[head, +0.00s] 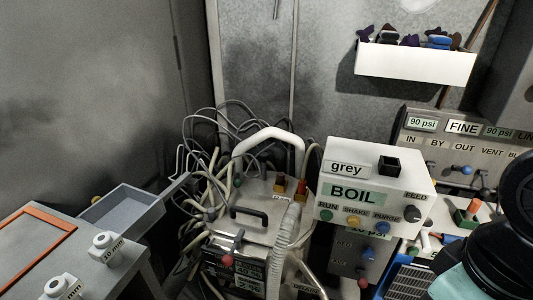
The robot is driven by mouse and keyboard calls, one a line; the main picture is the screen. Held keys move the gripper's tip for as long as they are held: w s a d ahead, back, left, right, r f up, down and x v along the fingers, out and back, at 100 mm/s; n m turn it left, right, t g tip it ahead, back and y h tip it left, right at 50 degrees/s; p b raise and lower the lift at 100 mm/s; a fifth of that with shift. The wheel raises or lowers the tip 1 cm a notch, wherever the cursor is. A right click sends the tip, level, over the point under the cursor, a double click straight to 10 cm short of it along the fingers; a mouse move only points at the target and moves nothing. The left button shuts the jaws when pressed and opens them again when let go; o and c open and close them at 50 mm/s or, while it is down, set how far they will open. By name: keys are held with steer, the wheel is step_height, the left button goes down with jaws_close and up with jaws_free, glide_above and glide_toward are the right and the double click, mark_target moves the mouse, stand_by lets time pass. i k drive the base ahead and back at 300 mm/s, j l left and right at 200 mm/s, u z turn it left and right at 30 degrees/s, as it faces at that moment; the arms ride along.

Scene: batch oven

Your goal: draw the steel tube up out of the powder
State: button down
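I cannot pick out the steel tube or any powder for certain in the head view. A white box (345,205) labelled "grey" and "BOIL" stands right of centre, with a small black square socket (389,165) on top. An open grey tray (128,222) with a handle is at the left, and its contents cannot be made out. Part of my arm, black and teal, shows at the right edge. My gripper is outside the picture.
A cluttered machine with a black handle (249,215), a ribbed hose (288,235) and tangled cables (215,150) fills the centre. A bench with an orange frame (35,236) is at left. A white shelf (415,64) hangs on the back wall. Labelled panels (460,140) crowd the right.

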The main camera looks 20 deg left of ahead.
mark_target(264, 155)
steer(key=i+j+u, duration=0.7)
steer(key=i+l, duration=0.05)
steer(key=l, duration=0.05)
